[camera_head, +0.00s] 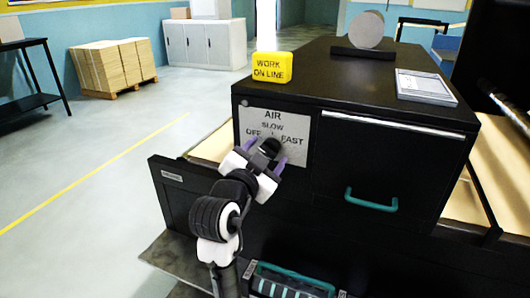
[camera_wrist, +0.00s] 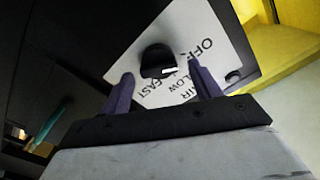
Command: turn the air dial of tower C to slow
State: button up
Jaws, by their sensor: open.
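The air dial (camera_wrist: 157,61) is a dark round knob on a pale plate (camera_head: 300,128) lettered AIR, OFF, SLOW and FAST. The plate is on the front of a black cabinet (camera_head: 345,85). The dial also shows in the head view (camera_head: 271,147), partly behind my gripper (camera_head: 266,153). In the wrist view, my gripper (camera_wrist: 161,70) is open, with one purple finger on each side of the dial and visible gaps. A white mark on the dial's rim faces the lettering, roughly towards SLOW; its exact setting is hard to tell. No tower letter is readable.
A yellow WORK ON LINE block (camera_head: 272,67), a roll on a dark stand (camera_head: 367,30) and a paper pad (camera_head: 424,86) sit on the cabinet top. A teal handle (camera_head: 371,200) sticks out right of the plate. Open floor (camera_head: 90,180) lies to the left.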

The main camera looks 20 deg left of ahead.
jog(key=c, duration=1)
